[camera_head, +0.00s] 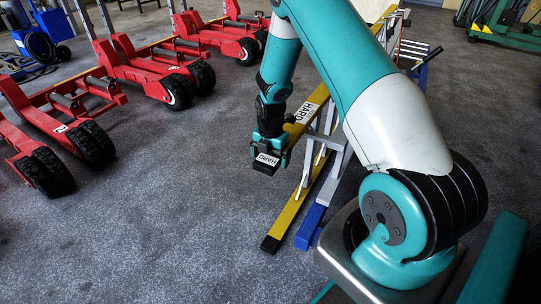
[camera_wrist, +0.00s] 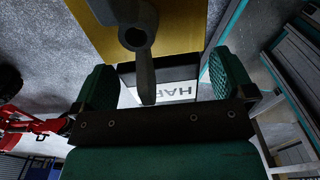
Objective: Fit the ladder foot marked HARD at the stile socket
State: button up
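My gripper (camera_head: 268,152) is shut on a black ladder foot (camera_head: 266,168) with a white label reading HARD. It holds the foot above the floor, just left of the yellow stile (camera_head: 285,228). In the wrist view, the foot (camera_wrist: 150,75) sits between the two green finger pads (camera_wrist: 163,84), its label partly hidden. The yellow stile (camera_wrist: 190,25) fills the top of that view. A dark grey part with a round hole (camera_wrist: 138,38) and a tapered bar overlaps the foot. I cannot make out the socket clearly.
Red trolley jacks (camera_head: 150,72) with black wheels stand at the left. The grey floor (camera_head: 170,220) between them is clear. My arm hides part of the ladder.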

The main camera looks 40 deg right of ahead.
aim_at(270, 155)
jog(key=shift+d+r, duration=0.1)
notch_tip(270, 155, up, 17)
jog(key=p, duration=0.3)
jog(key=shift+r, duration=0.1)
